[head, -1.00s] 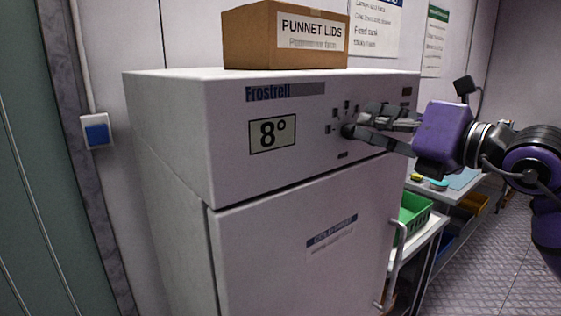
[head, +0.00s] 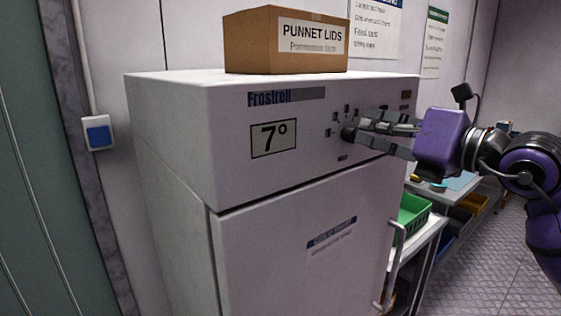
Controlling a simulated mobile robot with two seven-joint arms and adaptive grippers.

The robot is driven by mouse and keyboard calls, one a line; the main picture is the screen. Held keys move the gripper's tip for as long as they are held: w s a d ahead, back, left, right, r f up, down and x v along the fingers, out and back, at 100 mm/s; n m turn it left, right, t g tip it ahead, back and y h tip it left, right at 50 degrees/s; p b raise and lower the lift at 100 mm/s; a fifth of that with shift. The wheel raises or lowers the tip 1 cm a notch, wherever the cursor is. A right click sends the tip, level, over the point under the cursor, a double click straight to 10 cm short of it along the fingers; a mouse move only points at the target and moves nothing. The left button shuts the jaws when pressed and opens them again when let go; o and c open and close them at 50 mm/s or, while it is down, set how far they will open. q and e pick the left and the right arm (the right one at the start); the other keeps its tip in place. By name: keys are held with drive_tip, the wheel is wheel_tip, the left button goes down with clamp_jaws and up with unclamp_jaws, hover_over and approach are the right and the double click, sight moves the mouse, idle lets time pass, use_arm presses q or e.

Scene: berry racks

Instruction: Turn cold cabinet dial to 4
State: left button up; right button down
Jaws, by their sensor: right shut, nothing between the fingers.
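The white cold cabinet (head: 168,150) stands in the middle of the head view, its door closed. Its display (head: 274,138) reads 7°. The small dark dial (head: 347,133) is on the upper front panel, ringed by small dark marks. My right gripper (head: 356,131) comes in from the right, shut and empty. Its fingertips are at the dial and partly cover it. I cannot tell whether they touch it or where the dial points. My left gripper is not in view.
A cardboard box labelled PUNNET LIDS (head: 245,43) sits on the cabinet top. The door handle (head: 391,268) stands out at the lower right. A trolley with a green crate (head: 412,217) is beside the cabinet. A blue wall switch (head: 98,134) is at left.

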drive_tip(key=shift+s+d+r, duration=0.1)
drive_tip(key=shift+s+d, duration=0.2)
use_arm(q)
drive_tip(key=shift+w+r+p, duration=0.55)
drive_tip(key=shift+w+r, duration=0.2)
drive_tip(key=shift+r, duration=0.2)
use_arm(e)
drive_tip(key=v, duration=0.5)
